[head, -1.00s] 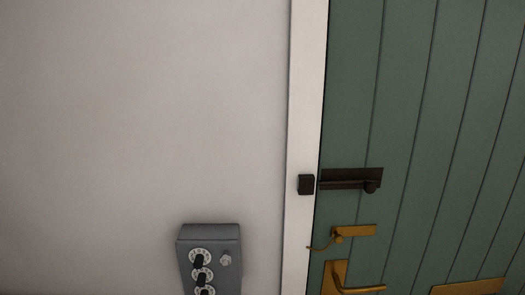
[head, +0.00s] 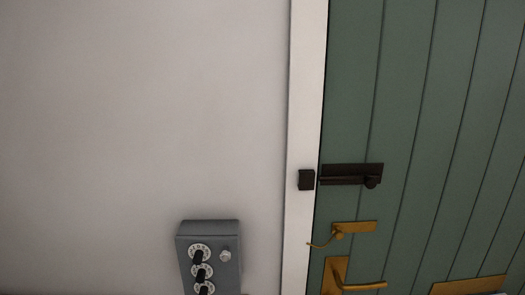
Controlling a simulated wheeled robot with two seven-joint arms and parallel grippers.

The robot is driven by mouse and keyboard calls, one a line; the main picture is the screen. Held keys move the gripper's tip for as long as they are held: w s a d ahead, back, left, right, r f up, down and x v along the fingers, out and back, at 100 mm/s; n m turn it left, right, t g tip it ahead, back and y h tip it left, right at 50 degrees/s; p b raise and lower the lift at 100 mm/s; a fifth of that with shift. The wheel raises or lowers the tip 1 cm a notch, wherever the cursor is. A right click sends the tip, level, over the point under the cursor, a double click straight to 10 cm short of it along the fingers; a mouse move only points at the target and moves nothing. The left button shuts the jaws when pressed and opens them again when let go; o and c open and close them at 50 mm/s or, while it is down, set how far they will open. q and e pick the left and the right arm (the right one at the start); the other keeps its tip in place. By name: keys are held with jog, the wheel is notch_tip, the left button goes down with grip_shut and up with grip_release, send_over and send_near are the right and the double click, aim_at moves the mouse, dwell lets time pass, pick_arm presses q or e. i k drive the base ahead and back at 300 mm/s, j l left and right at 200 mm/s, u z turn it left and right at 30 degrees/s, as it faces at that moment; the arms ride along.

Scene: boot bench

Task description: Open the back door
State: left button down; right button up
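The back door (head: 430,120) is green with vertical boards and fills the right of the head view. It looks shut against its white frame (head: 306,100). A dark sliding bolt (head: 350,174) is on the door near its left edge. A dark keeper block (head: 306,180) is on the frame beside it; a narrow gap shows between them. Below the bolt is a brass catch (head: 354,228) with a thin curved hook reaching left to the frame. Below that is a brass lever handle (head: 358,286) on a backplate, cut by the bottom edge. Neither gripper is in view.
A grey box (head: 209,255) with several numbered dials and a light round knob (head: 225,255) is on the wall left of the frame. A brass plate (head: 468,286) is low on the door. The pale wall (head: 130,120) is otherwise bare.

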aim_at(428, 97)
jog(key=z, duration=1.35)
